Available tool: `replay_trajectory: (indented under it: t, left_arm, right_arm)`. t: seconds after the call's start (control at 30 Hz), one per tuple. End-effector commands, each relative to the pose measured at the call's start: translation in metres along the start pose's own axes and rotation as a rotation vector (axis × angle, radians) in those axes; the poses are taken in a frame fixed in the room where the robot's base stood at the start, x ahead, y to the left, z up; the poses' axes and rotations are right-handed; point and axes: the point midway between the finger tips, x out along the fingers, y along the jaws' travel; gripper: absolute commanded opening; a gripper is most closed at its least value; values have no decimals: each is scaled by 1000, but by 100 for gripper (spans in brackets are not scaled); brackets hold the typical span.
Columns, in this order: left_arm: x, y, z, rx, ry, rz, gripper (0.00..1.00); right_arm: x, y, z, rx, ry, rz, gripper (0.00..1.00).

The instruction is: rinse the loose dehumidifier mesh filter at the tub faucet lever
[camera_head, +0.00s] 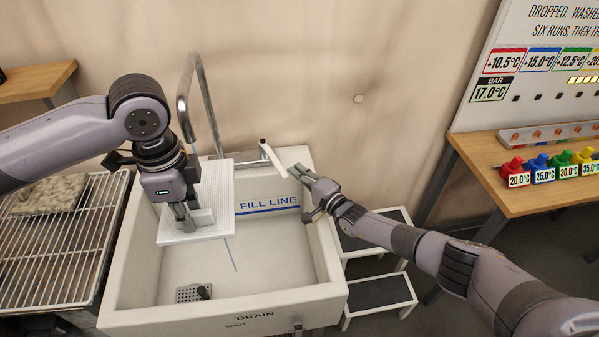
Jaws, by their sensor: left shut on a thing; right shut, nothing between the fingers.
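The mesh filter (214,186) is a white, ribbed, rectangular panel. My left gripper (186,222) is shut on it near its lower part and holds it over the left side of the white tub (321,262). The faucet (205,105) is a tall bent metal pipe at the tub's back. A thin bluish streak (231,255) shows below the filter, perhaps water. The faucet lever (272,158) is pale with a dark knob end, at the back rim right of the pipe. My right gripper (299,172) is shut and empty beside the lever's lower end; I cannot tell whether they touch.
A wire rack (55,245) with a beige pad (50,195) stands left of the tub. A step stool (378,294) stands right of it. A wooden table (525,205) with coloured, temperature-labelled items is at the right. A drain grate (188,294) lies in the tub.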

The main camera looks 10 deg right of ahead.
Motion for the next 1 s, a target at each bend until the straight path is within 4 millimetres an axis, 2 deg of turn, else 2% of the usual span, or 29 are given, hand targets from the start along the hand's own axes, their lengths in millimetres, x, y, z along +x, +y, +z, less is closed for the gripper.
replay_trajectory:
  t: [0.37,0.57,0.87,1.0]
  left_arm:
    - [0,0,0,0,0,-1,0]
    - [0,0,0,0,0,-1,0]
    - [0,0,0,0,0,-1,0]
    - [0,0,0,0,0,-1,0]
  right_arm:
    - [1,1,25,8,103,-1,0]
    - [8,0,53,3,108,0,0]
    - [6,0,49,-2,109,1,0]
    - [-2,0,34,-5,110,1,0]
